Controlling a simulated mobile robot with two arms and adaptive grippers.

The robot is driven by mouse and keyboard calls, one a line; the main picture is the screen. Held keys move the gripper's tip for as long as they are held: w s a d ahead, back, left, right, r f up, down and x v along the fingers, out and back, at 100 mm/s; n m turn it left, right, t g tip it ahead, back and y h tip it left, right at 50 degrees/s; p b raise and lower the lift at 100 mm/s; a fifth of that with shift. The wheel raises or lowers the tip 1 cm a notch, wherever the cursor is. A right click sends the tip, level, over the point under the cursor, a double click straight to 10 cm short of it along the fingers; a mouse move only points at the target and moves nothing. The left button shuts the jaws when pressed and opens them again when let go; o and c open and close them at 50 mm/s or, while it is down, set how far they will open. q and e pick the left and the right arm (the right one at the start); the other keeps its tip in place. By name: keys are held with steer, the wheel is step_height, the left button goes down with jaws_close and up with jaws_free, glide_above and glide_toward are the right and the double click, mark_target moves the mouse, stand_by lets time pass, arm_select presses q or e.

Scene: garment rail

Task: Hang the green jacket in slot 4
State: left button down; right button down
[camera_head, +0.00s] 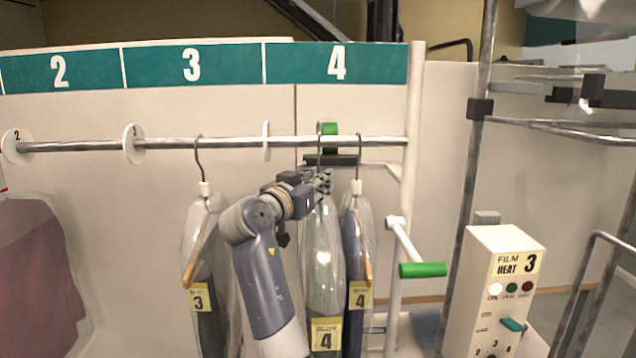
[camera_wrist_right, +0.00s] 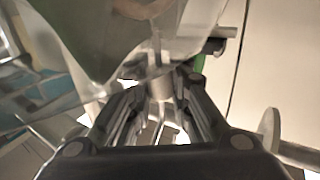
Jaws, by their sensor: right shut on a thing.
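The green jacket (camera_wrist_right: 95,25) hangs in clear film with a yellow tag 4 (camera_head: 326,335). It hangs upright from my right gripper (camera_head: 320,180). In the right wrist view, my right gripper (camera_wrist_right: 160,100) is shut around the hanger's neck (camera_wrist_right: 158,82), just under the hook. The hook (camera_head: 319,140) is at rail height within slot 4, under the green sign 4 (camera_head: 337,64). I cannot tell whether the hook rests on the rail (camera_head: 380,141) or is in front of it. My left gripper is not in view.
A dark bagged garment with tag 4 (camera_head: 360,295) hangs close to the right. A bagged garment with tag 3 (camera_head: 199,298) hangs left, in slot 3. A white divider disc (camera_head: 266,140) separates them. A film heat box (camera_head: 500,290) stands lower right.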

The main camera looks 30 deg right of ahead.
steer(key=shift+w+d+r, duration=0.3)
steer(key=shift+w+d, duration=0.1)
steer(key=shift+w, duration=0.2)
steer(key=shift+w+d+p, duration=0.35)
steer(key=shift+w, duration=0.2)
steer(key=shift+w+d+p, duration=0.35)
steer(key=shift+w, duration=0.2)
steer(key=shift+f+b, duration=1.15)
steer(key=shift+f, duration=0.15)
